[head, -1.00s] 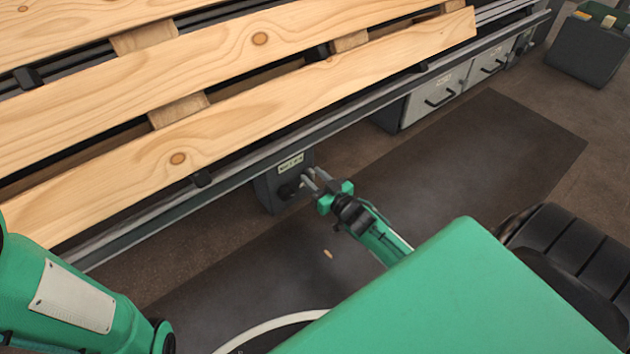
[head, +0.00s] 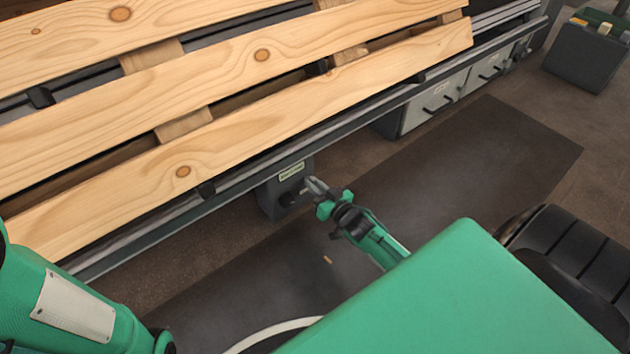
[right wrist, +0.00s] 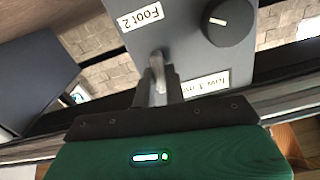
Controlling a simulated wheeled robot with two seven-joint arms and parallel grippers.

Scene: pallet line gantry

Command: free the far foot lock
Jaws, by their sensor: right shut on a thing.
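A dark grey foot box (head: 268,203) hangs under the near rail of the pallet line and carries a pale label (head: 291,172). In the right wrist view the box (right wrist: 190,55) bears a tag reading "Foot 2" (right wrist: 140,18), a round black knob (right wrist: 230,22) with a white mark, and a small grey lever (right wrist: 157,62). My right gripper (head: 312,186) is at the right side of the box. In the right wrist view its fingers (right wrist: 157,88) are shut on the lever; the fingers hide its lower part. My left arm shows at lower left; its gripper is out of view.
A wooden pallet (head: 240,95) lies on the line above the box. Grey drawers (head: 437,103) stand under the line further right. A dark mat (head: 430,170) covers the floor, with a small tan scrap (head: 327,259) on it. A dark bin (head: 587,55) stands at the upper right.

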